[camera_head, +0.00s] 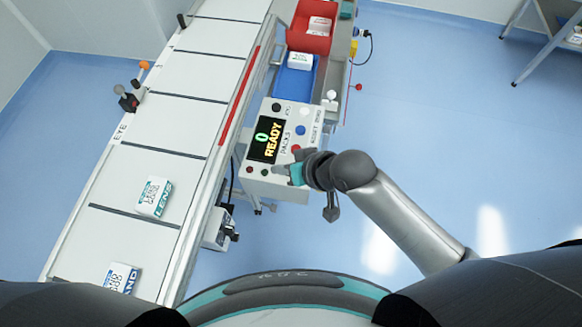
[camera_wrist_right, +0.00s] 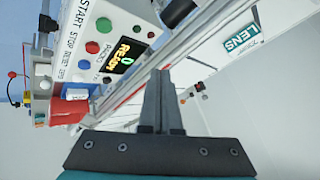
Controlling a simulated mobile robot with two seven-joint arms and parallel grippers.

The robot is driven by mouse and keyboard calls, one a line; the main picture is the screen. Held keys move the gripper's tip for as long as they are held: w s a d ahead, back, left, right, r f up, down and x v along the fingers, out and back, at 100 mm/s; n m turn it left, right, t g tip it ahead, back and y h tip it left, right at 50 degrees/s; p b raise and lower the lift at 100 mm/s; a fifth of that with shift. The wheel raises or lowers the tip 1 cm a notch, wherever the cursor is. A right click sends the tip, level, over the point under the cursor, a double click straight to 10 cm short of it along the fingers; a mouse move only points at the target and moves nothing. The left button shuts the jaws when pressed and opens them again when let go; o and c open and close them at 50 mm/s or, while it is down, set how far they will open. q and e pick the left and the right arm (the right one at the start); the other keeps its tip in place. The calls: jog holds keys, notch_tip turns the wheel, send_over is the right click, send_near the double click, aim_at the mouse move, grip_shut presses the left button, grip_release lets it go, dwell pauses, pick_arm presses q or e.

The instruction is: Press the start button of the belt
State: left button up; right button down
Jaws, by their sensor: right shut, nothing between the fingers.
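The control panel (camera_head: 283,158) is a white box beside the belt, with a display (camera_head: 268,140) reading "0 READY PACKS". In the right wrist view a green button (camera_wrist_right: 104,25) sits beside the word START, above a red button (camera_wrist_right: 92,47) at STOP and a blue one (camera_wrist_right: 82,65) at RESET. In the head view the red button (camera_head: 297,148) and blue button (camera_head: 300,130) show; the green one is hidden by my right gripper (camera_head: 281,170). That gripper is shut and empty, over the panel's near end; its fingers show in the wrist view (camera_wrist_right: 160,73). I cannot tell any contact. My left gripper is out of view.
The belt (camera_head: 187,98) runs along the panel's left, carrying a LENS pack (camera_head: 154,196) and another pack (camera_head: 121,278). Red (camera_head: 311,42) and blue (camera_head: 295,80) bins hold packs behind the panel. The blue floor on the right is free; a shelf (camera_head: 550,50) stands far right.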

jog(key=w+d+f+m, duration=0.2)
jog(key=w+d+f, duration=0.1)
jog(key=w, duration=0.4)
jog(key=shift+d+f+t+y, duration=0.15)
jog(key=shift+f+t+y, duration=0.2)
jog(key=shift+f, duration=0.4)
jog(key=shift+f, duration=0.15)
notch_tip(320, 180, down, 7)
jog(key=b, duration=0.7)
jog(key=shift+f, duration=0.2)
jog(key=shift+f+b, duration=0.55)
jog(key=shift+b, duration=0.15)
jog(key=shift+f, duration=0.1)
dwell(0.5)
jog(key=shift+f, duration=0.35)
